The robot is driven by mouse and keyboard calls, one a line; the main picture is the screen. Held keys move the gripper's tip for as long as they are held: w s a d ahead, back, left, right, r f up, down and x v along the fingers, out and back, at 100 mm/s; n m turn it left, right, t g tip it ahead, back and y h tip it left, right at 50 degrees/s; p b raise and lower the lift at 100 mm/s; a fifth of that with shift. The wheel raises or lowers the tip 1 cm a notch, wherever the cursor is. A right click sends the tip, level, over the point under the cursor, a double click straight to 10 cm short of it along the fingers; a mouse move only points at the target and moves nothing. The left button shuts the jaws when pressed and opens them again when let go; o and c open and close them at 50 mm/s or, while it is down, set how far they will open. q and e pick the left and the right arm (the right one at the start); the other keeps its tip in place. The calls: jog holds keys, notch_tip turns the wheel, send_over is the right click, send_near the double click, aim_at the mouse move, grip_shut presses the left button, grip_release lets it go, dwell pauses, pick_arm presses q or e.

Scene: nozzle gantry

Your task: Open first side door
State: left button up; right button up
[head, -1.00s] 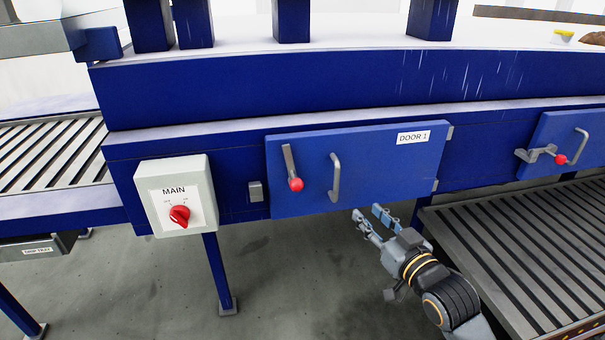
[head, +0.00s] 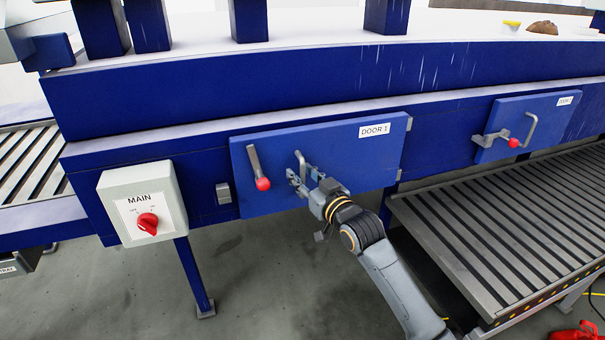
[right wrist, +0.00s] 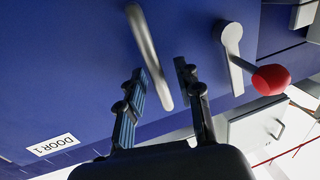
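The blue side door labelled DOOR 1 (head: 345,168) is on the front of the blue gantry and looks closed or nearly so. Its latch lever (head: 255,160) with a red knob points down, away from the small grey catch (head: 223,193). To the right of the lever is the door's grey bar handle (head: 300,160). My right gripper (head: 299,180) is at the handle's lower part. In the right wrist view the handle (right wrist: 146,45) runs between the open fingers (right wrist: 160,72), with gaps visible on both sides. My left gripper is not in view.
A white MAIN switch box (head: 143,205) with a red knob is left of the door. A second door (head: 540,118), its lever sideways, is at the right. A slatted conveyor (head: 500,230) juts out below right. Open floor lies below the door.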

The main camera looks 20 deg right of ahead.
jog(key=shift+w, duration=0.1)
grip_shut()
dwell(0.4)
